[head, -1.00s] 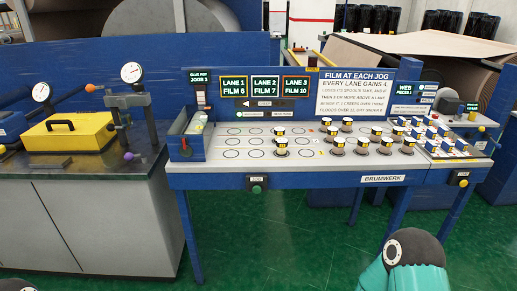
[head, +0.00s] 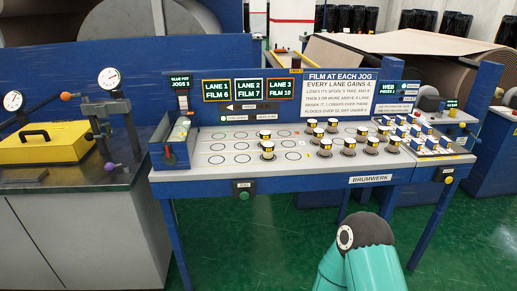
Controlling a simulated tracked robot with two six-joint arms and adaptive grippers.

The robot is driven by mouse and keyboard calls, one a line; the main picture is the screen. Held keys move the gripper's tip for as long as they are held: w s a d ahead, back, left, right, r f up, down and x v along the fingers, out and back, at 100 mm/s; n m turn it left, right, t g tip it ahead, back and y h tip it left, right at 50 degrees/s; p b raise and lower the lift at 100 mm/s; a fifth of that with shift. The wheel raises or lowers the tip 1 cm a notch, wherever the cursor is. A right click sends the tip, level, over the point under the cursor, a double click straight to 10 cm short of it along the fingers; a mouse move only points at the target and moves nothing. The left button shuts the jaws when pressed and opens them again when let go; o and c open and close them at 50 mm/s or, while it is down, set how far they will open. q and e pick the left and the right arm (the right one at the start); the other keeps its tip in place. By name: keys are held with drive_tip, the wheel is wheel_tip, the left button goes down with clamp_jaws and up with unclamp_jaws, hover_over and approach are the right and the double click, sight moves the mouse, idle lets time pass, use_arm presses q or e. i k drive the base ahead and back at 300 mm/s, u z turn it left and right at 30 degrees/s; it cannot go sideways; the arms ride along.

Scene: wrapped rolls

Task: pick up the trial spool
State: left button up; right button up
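Several small spools with white tops, yellow labels and dark round bases stand upright on the grey top of the blue bench (head: 215,172). Two stand among the printed circles: a rear spool (head: 265,134) and a front spool (head: 267,150). More stand to their right, such as one spool (head: 325,148) and another spool (head: 349,147). I cannot tell which is the trial spool. A teal link of my arm shows at the bottom, well in front of the bench. Neither gripper is in view.
A smaller tray (head: 432,153) with several blue-based pieces adjoins the bench's right end. Lane signs (head: 249,90) and a white notice board (head: 339,93) stand behind. A yellow case (head: 45,145) lies on the left counter. The green floor (head: 240,245) before the bench is clear.

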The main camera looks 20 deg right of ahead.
sight(267, 148)
drive_tip(key=i, duration=0.9)
drive_tip(key=z, duration=0.05)
